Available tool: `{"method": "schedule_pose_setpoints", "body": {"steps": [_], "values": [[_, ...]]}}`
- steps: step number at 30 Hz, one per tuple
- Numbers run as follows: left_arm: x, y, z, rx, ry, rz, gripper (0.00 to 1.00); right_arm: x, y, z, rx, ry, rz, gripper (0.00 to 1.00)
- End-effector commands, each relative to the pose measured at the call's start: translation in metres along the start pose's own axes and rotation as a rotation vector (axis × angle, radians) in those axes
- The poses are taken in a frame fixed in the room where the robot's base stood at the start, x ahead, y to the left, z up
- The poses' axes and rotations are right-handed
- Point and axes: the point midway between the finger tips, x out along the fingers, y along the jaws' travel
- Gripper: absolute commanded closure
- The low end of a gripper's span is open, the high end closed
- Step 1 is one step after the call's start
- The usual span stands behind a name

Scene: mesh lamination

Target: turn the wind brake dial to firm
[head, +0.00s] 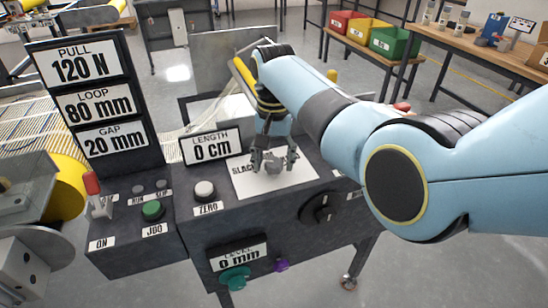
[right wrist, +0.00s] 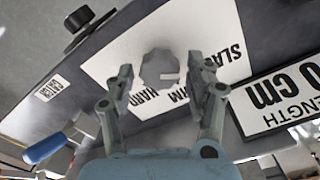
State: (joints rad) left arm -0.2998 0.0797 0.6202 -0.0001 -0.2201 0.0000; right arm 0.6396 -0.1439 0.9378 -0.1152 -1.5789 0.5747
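The wind brake dial is a small grey knob (head: 273,166) on a white label plate (head: 297,181) on top of the dark console. In the right wrist view the knob (right wrist: 159,70) has a pale mark facing right, roughly towards the SLACK side. SLACK, FIRM and HARD are lettered around it, partly hidden by my fingers. My right gripper (head: 273,157) points down over the knob. In the right wrist view its two fingers (right wrist: 160,83) are apart, one on each side of the knob, with gaps visible; contact cannot be told. My left gripper is not in view.
A LENGTH 0 cm display (head: 212,147) stands close left of the plate. A white ZERO button (head: 204,191), a green JOG button (head: 152,210) and a red lever (head: 92,184) are farther left. A black dial (head: 319,208) is on the front at right.

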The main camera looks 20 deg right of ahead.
Motion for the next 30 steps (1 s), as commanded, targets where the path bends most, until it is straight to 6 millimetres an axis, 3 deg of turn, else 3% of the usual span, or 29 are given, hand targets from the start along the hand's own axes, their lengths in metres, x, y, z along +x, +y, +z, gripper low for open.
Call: {"method": "schedule_pose_setpoints", "body": {"steps": [2, 10, 20, 30], "values": [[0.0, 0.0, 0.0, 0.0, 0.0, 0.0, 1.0, 0.0, 0.0, 0.0, 0.0, 0.0, 0.0, 0.58], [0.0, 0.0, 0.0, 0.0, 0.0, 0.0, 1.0, 0.0, 0.0, 0.0, 0.0, 0.0, 0.0, 0.94], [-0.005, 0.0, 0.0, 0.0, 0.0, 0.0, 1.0, -0.001, 0.0, 0.0, 0.045, 0.0, 0.001, 0.94], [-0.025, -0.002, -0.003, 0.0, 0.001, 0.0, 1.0, -0.003, 0.001, 0.0, 0.278, -0.001, 0.002, 0.94]]}}
